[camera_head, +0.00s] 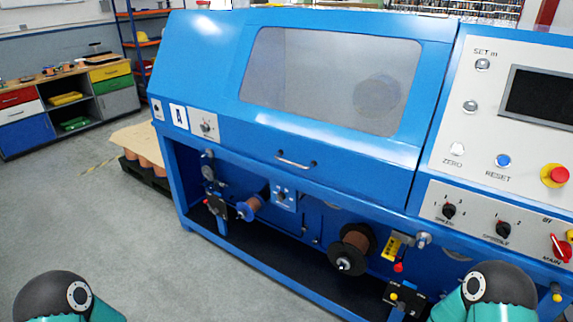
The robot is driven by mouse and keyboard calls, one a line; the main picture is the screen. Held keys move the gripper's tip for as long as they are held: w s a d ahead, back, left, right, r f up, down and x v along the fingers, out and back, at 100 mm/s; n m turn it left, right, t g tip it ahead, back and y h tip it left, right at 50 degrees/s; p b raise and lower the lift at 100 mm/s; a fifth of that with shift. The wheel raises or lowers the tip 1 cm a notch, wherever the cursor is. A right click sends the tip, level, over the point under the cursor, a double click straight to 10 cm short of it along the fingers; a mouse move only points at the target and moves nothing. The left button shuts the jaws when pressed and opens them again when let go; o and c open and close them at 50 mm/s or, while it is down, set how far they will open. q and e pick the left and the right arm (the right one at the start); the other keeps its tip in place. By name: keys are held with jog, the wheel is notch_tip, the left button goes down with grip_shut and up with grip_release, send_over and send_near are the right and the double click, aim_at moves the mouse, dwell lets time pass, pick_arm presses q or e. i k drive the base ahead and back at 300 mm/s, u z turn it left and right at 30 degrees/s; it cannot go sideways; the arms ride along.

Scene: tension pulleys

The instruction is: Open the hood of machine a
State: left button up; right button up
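Machine A is a large blue machine marked with a white "A" label (180,117). Its sloping blue hood (215,75) has a frosted window (320,80) and looks closed. A metal handle (296,162) sits at the middle of the hood's lower front edge. Parts of my two arms show at the bottom left and bottom right, well short of the handle. Neither gripper is in the picture.
A control panel (495,125) with a screen, buttons and knobs stands right of the hood. Spools (352,248) and pulleys sit in the open bay below. A pallet (145,172) and a workbench (65,100) are at left. The grey floor (90,220) at left is clear.

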aim_at(383, 170)
jog(key=u, duration=0.1)
jog(key=i, duration=1)
jog(key=z, duration=0.1)
